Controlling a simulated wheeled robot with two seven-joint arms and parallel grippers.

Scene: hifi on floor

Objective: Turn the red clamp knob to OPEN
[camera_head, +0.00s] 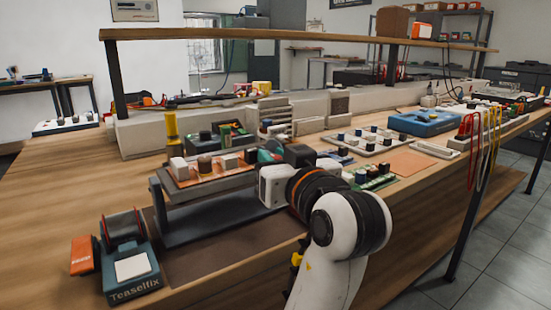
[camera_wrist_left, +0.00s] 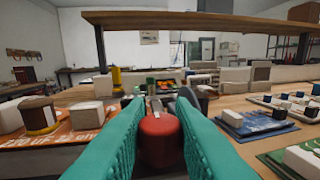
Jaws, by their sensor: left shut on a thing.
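The red clamp knob (camera_wrist_left: 160,138) shows in the wrist view, upright, with a pale pointer line running away from me on its top. My left gripper (camera_wrist_left: 156,125) has its two teal fingers on either side of the knob and is shut on it. In the head view my left gripper (camera_head: 268,154) is at the right end of the board holder (camera_head: 205,211), and its wrist hides most of the fingers and the knob. I cannot read any OPEN marking. My right gripper is in neither view.
An orange board (camera_head: 213,172) with blocky parts lies on the holder. A blue tape dispenser (camera_head: 118,268) stands at the front left. Green and blue circuit boards (camera_head: 372,179) lie right of my wrist. A raised shelf (camera_head: 290,35) spans the back of the bench.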

